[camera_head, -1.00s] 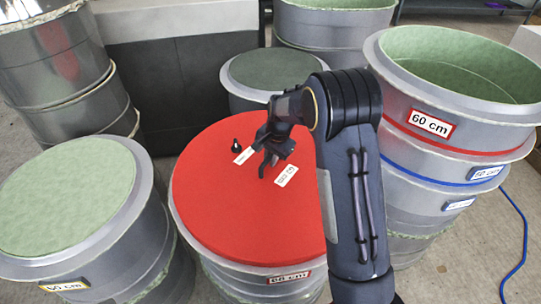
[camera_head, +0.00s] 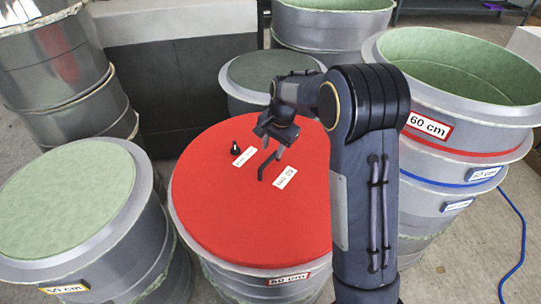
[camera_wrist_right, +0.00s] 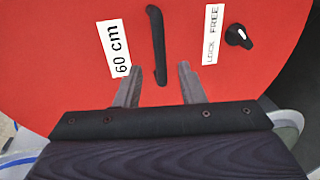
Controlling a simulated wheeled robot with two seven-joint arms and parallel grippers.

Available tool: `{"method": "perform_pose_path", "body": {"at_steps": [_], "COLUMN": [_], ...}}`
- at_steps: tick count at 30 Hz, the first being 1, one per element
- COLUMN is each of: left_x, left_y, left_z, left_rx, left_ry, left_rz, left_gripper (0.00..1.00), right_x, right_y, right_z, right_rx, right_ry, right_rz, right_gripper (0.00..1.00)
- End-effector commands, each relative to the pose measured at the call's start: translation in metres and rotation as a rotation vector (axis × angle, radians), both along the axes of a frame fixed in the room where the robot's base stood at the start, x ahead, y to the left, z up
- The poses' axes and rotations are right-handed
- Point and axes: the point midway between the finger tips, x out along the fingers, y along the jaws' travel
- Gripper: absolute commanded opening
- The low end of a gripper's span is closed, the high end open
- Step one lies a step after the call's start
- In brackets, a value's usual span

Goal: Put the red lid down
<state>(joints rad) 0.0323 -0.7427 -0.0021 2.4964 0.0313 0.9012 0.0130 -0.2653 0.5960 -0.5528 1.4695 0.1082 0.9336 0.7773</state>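The round red lid (camera_head: 225,200) lies flat on top of a grey mould (camera_head: 270,285) with a 60 cm label, in the middle of the head view. It carries a black bar handle (camera_head: 268,164), a black knob (camera_head: 235,149) and white labels. The lid also fills most of the right wrist view (camera_wrist_right: 60,60). My right gripper (camera_head: 280,138) is open and empty, just above the handle. In the right wrist view its two fingertips (camera_wrist_right: 157,75) stand apart, with the near end of the handle (camera_wrist_right: 157,45) showing between them. My left gripper is not in view.
A green-topped mould (camera_head: 70,200) stands close on the left. A stack of moulds (camera_head: 450,165) with red and blue bands stands on the right. A darker-topped mould (camera_head: 265,75) stands behind the lid. A blue cable (camera_head: 524,220) lies on the floor at right.

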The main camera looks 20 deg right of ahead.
Motion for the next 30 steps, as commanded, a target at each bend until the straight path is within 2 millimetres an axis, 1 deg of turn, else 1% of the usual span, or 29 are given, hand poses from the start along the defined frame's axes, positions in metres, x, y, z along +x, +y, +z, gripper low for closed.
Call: {"method": "perform_pose_path", "body": {"at_steps": [1, 6, 11, 14, 17, 20, 21, 23, 24, 26, 27, 29, 30], "left_x": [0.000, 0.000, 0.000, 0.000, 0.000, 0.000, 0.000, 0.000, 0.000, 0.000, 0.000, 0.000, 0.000], "left_y": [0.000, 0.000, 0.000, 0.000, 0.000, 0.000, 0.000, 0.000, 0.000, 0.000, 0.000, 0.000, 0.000], "left_z": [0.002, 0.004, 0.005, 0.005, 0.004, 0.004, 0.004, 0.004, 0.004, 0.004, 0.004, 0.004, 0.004], "left_rx": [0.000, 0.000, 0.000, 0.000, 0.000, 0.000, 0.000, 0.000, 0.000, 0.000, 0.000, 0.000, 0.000], "left_ry": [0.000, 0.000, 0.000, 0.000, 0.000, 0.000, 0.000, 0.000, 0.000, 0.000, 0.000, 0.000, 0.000], "left_rz": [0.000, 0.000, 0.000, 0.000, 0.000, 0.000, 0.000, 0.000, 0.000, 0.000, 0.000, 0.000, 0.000], "left_gripper": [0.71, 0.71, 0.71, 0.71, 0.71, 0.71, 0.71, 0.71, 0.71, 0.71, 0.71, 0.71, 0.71], "right_x": [-0.001, -0.006, -0.010, -0.023, -0.049, -0.088, -0.104, -0.128, -0.144, -0.169, -0.185, -0.210, -0.226], "right_y": [-0.001, -0.004, -0.006, -0.007, -0.007, -0.002, 0.001, 0.007, 0.011, 0.019, 0.023, 0.032, 0.038], "right_z": [0.013, 0.040, 0.052, 0.060, 0.073, 0.089, 0.094, 0.102, 0.107, 0.111, 0.114, 0.116, 0.115], "right_rx": [0.000, 0.000, 0.003, 0.029, 0.078, 0.131, 0.145, 0.159, 0.163, 0.163, 0.155, 0.138, 0.122], "right_ry": [-0.005, -0.002, -0.002, -0.014, -0.049, -0.106, -0.132, -0.176, -0.206, -0.252, -0.283, -0.328, -0.356], "right_rz": [0.001, 0.001, 0.002, 0.023, 0.078, 0.168, 0.209, 0.273, 0.318, 0.385, 0.430, 0.499, 0.542], "right_gripper": [0.36, 0.36, 0.36, 0.36, 0.36, 0.36, 0.36, 0.36, 0.36, 0.36, 0.36, 0.36, 0.36]}}
